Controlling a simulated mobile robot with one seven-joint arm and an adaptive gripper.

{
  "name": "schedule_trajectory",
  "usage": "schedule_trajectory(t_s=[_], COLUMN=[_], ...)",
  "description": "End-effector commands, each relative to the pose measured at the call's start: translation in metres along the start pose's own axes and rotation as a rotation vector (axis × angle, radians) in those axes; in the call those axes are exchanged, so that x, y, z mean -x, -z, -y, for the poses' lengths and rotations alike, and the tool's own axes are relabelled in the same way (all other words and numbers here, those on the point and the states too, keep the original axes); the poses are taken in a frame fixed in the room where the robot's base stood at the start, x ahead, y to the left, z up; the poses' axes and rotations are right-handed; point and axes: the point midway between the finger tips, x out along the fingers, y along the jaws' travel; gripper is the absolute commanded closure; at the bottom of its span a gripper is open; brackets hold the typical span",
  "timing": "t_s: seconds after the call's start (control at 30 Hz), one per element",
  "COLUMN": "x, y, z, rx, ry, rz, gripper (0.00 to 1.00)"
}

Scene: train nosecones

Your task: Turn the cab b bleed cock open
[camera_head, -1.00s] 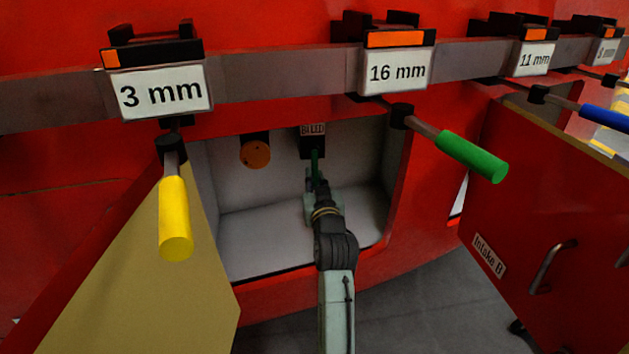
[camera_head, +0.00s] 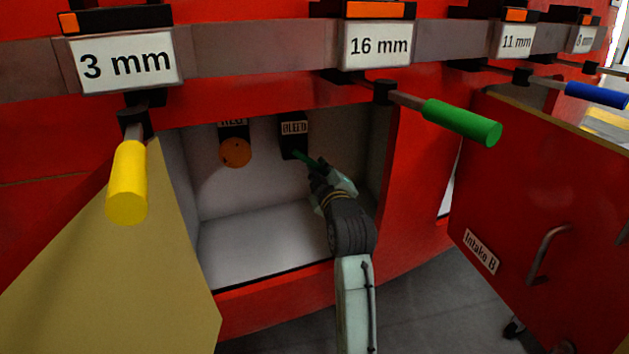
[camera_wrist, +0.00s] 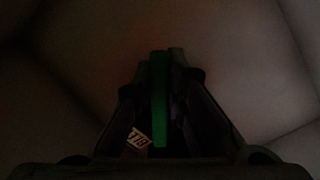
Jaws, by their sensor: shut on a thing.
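The bleed cock is a black block with a "BLEED" label (camera_head: 293,135) on the back wall of the open compartment. Its green lever (camera_head: 306,159) slants down to the right from the block. My gripper (camera_head: 318,168) is shut on the lever's outer end, reaching in from the lower right. In the wrist view the green lever (camera_wrist: 159,98) stands between my two fingers (camera_wrist: 160,110). My fingers hide part of the lever in the head view.
An orange round knob (camera_head: 235,152) is left of the cock. Yellow (camera_head: 127,182) and green (camera_head: 462,122) handles stick out above the opening. The opened red "Intake B" door (camera_head: 530,200) is at right, a tan panel (camera_head: 130,270) at left.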

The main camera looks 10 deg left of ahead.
Motion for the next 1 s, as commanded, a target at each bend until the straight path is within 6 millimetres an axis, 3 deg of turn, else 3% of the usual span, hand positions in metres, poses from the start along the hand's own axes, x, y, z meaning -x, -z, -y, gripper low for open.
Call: schedule_trajectory(t_s=[0.5, 1.0], x=[0.000, 0.000], y=[0.005, 0.009], z=[-0.025, -0.030], rx=[0.374, 0.461], ry=[-0.002, 0.000], rz=[0.001, 0.001], gripper=[1.00, 1.00])
